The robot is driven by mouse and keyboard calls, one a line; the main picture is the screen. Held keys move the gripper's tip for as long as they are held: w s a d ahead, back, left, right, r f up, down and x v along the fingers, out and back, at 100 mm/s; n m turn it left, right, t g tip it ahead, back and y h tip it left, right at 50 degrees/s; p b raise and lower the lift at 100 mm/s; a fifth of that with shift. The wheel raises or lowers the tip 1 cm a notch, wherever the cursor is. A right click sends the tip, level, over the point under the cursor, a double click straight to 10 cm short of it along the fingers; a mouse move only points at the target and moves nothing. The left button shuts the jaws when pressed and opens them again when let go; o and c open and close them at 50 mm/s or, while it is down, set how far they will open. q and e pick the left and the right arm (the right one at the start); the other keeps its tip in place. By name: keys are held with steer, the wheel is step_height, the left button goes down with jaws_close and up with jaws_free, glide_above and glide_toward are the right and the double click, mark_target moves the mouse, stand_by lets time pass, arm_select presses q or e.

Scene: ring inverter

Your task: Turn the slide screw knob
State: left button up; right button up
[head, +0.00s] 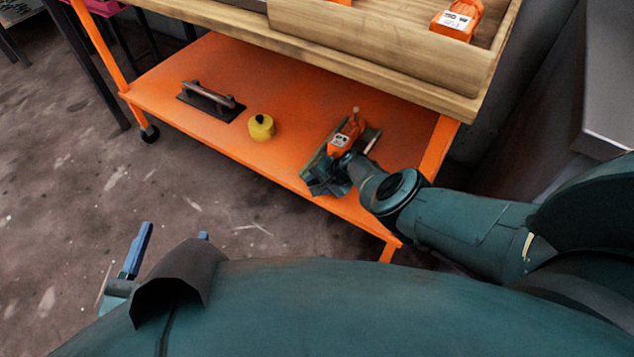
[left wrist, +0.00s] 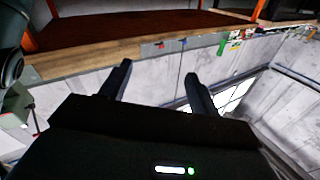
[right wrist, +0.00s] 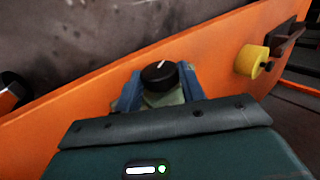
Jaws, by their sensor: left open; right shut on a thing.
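The slide screw knob (right wrist: 158,74) is round and black with a white mark on top. In the right wrist view it sits between the fingers of my right gripper (right wrist: 160,88), which is shut on it. A green part shows just below the knob. In the head view my right gripper (head: 326,180) is at the front edge of the orange lower shelf (head: 285,165), beside an orange unit with a white label (head: 346,134); it hides the knob there. My left gripper (head: 174,234) is open and empty, low at the left. Its open fingers also show in the left wrist view (left wrist: 158,72).
A yellow round object (head: 261,127) and a dark plate with a handle (head: 211,98) lie on the shelf left of the right gripper. A wooden tray (head: 380,55) overhangs it, holding another orange part (head: 457,20). The floor (head: 80,190) at left is clear.

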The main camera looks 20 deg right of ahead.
steer(key=o, duration=1)
arm_select(q)
steer(key=shift+r, duration=0.1)
arm_select(e)
steer(key=shift+r, duration=0.1)
steer(key=shift+s+r+p, duration=0.15)
steer(key=shift+r+p, duration=0.1)
steer(key=shift+p, duration=0.2)
arm_select(q)
steer(key=s+a+r+n+g+y+p, duration=0.2)
steer(key=r+p, duration=0.5)
steer(key=p, duration=0.5)
steer(key=a+n+y, duration=0.1)
steer(key=a+n, duration=0.1)
steer(key=n, duration=0.1)
steer(key=shift+s+a+r+g, duration=0.15)
steer(key=shift+s+a+g, duration=0.05)
steer(key=shift+s+g, duration=0.1)
arm_select(e)
steer(key=v, duration=1.2)
steer(key=shift+s+d+r, duration=0.1)
steer(key=shift+d+r, duration=0.05)
